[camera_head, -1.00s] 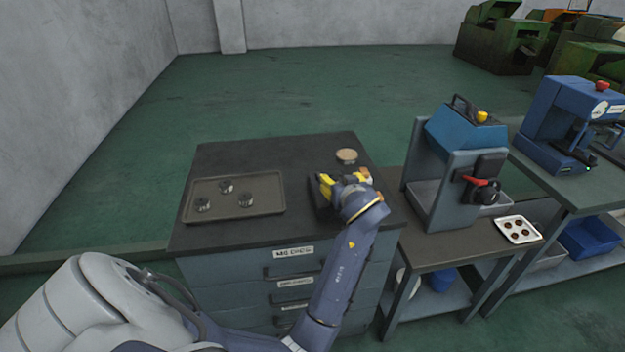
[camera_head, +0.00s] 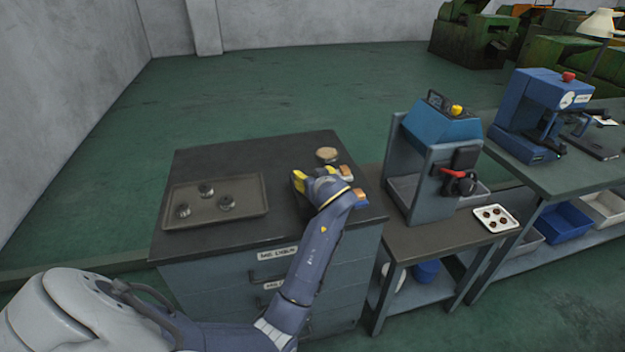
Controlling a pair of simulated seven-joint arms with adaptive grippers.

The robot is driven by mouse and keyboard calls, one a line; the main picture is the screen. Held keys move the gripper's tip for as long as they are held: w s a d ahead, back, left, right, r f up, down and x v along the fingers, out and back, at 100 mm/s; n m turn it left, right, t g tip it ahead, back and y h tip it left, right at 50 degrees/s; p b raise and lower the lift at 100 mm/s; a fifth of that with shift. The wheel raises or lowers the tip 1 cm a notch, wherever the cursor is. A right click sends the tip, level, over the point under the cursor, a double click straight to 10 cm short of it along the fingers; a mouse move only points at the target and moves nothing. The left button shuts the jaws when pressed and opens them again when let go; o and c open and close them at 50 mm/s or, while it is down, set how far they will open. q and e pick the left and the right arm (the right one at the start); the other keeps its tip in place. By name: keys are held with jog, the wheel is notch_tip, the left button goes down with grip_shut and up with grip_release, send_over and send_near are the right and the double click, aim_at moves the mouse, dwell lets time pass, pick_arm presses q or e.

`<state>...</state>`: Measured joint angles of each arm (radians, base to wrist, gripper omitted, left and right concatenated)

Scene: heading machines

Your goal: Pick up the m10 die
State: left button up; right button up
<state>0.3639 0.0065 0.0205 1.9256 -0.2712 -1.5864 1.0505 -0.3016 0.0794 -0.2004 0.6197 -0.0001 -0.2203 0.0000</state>
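Three small dark metal pieces, a left one (camera_head: 183,210), a far one (camera_head: 206,190) and a right one (camera_head: 226,202), sit apart on a flat grey tray (camera_head: 256,209). I cannot tell whether one is the m10 die. The tray lies on the left of the dark cabinet top (camera_head: 270,150). My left gripper (camera_head: 318,180) is over the right part of the top, well right of the tray. Its yellow parts show, but the wrist hides the fingertips, so its opening and any contents cannot be told. My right gripper is out of view.
A round tan-topped object (camera_head: 327,154) stands just beyond the gripper. Labelled drawers (camera_head: 280,265) are below. At right, a blue-grey machine (camera_head: 436,160) and a small white tray (camera_head: 496,218) stand on a lower bench. The cabinet top's far middle is clear.

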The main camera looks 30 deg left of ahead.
pick_arm(q)
grip_shut()
dwell(0.3)
jog(key=shift+r, duration=0.1)
